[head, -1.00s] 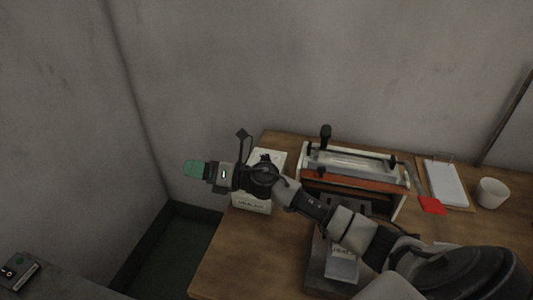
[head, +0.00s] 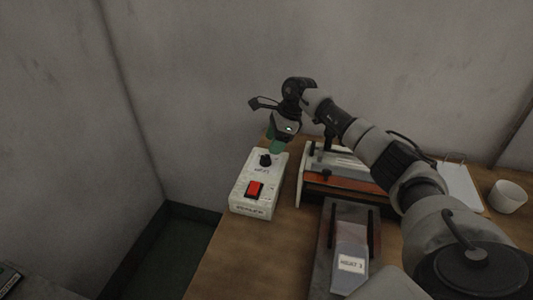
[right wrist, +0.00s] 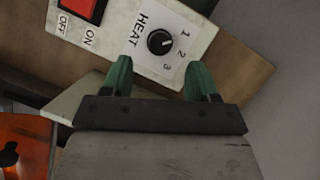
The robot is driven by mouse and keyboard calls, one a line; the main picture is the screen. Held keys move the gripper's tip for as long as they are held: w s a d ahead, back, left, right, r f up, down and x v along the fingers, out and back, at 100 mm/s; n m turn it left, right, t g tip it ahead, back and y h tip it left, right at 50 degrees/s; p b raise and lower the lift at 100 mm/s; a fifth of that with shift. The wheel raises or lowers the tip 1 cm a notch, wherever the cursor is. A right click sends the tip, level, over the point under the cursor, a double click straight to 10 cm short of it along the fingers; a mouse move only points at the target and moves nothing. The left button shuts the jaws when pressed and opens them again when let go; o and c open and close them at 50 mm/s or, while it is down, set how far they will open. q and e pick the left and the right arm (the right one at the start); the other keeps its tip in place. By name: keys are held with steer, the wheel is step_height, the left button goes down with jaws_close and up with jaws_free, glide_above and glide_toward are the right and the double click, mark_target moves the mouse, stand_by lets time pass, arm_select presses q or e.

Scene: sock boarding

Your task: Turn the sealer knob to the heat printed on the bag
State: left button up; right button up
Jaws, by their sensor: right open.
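The sealer's white control box (head: 240,206) sits at the table's left edge, with a black knob (head: 265,160) near its far end. In the right wrist view the knob (right wrist: 160,42) stands beside the word HEAT and the numbers 1, 2 and 3. Its pale pointer mark is too small to read surely. My right gripper (head: 276,144) is just above the knob; in its wrist view the green fingers (right wrist: 160,78) are apart with nothing between them. The bag (head: 348,274) lies on a grey stand and has a white label, its print too small to read surely. My left gripper is out of view.
A red switch (head: 255,190) marked ON and OFF is on the box. The sealer (head: 338,183), with an orange front, stands right of the box, partly behind my right arm. A white cup (head: 508,197) and pad (head: 463,187) are farther right. The table's front left is bare.

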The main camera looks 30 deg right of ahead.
mark_target(266, 157)
steer(key=x, duration=0.6)
steer(key=shift+p, duration=0.35)
steer(key=shift+r, duration=0.1)
steer(key=c, duration=0.9)
